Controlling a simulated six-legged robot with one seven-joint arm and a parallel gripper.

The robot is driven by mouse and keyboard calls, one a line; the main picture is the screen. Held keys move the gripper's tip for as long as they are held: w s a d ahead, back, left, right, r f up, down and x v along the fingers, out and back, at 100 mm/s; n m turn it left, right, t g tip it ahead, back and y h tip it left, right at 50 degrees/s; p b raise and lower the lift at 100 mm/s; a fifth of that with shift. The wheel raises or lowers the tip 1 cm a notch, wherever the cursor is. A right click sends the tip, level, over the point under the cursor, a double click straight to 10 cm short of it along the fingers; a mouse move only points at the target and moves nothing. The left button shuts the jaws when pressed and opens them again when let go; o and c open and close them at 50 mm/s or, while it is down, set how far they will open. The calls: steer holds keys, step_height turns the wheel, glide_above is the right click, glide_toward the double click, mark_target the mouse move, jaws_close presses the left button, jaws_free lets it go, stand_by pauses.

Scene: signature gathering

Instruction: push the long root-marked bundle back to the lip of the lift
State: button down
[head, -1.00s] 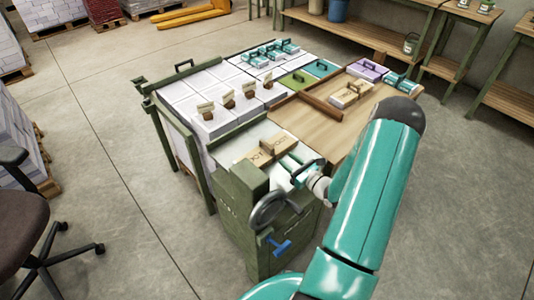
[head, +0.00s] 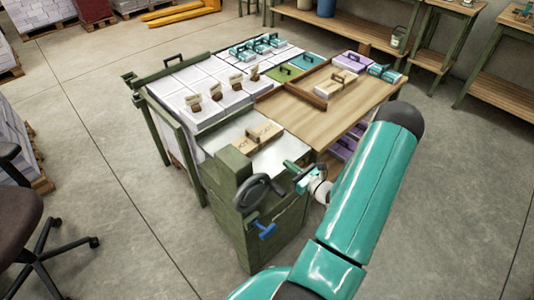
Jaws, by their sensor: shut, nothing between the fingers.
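A long tan bundle (head: 266,132) with dark lettering lies on the pale top plate (head: 284,158) of the green lift. The lettering is too small to read surely. The lift (head: 238,218) has a dark handwheel and a blue handle on its near side. My gripper (head: 291,167) is shut and empty over the plate's near right edge. It is to the lower right of the bundle and apart from it in the picture.
White stacks (head: 186,80) with several brown-handled stamps stand behind to the left. An office chair (head: 20,225) is at the far left. Open floor lies around.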

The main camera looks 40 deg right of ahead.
mark_target(259, 142)
steer(key=w, duration=1.3)
steer(key=shift+w, duration=0.55)
steer(key=shift+a, duration=0.1)
steer(key=w, duration=1.3)
steer(key=shift+w+a, duration=0.2)
steer(key=shift+w, duration=0.1)
steer(key=shift+w+r, duration=0.1)
steer(key=shift+w, duration=0.05)
